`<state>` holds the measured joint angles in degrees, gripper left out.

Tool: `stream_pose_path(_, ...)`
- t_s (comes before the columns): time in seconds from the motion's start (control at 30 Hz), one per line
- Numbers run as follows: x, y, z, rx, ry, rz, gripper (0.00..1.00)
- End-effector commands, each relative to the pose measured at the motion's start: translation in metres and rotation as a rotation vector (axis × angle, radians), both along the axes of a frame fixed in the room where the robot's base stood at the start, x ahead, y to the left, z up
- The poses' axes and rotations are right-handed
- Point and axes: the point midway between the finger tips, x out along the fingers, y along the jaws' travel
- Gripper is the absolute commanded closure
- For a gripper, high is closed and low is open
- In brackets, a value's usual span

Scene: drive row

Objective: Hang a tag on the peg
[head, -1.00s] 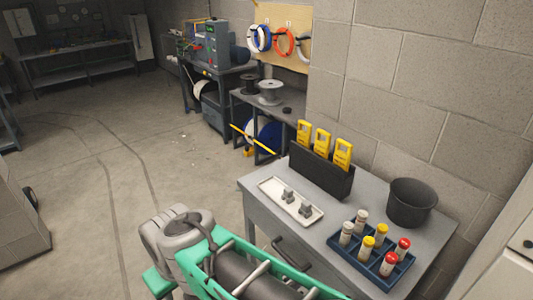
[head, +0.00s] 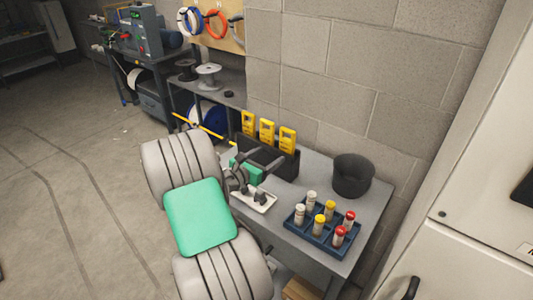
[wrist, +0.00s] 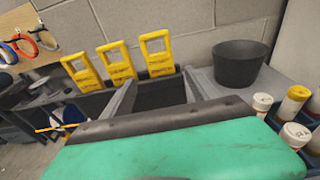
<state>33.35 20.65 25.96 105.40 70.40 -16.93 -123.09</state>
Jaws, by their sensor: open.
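Three yellow tags with a window at the top stand in a row in a black holder (head: 287,163): the left tag (head: 248,122), the middle tag (head: 267,130) and the right tag (head: 288,139). They also show beyond my gripper in the wrist view: left (wrist: 82,72), middle (wrist: 117,62), right (wrist: 157,52). I cannot make out a free peg; coils hang on a tan pegboard (head: 243,54).
A block wall is behind. A white cabinet (head: 470,170) stands right. Spools and machines stand at back left.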

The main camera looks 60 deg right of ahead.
Motion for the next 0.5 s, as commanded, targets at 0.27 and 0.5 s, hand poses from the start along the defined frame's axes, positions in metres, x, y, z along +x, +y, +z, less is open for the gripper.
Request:
stream_pose_path(0.27,-0.007,-0.03,-0.007,-0.001,-0.003,-0.006,0.31)
stream_pose_path(0.5,-0.012,-0.063,-0.01,0.001,-0.006,-0.005,0.31)
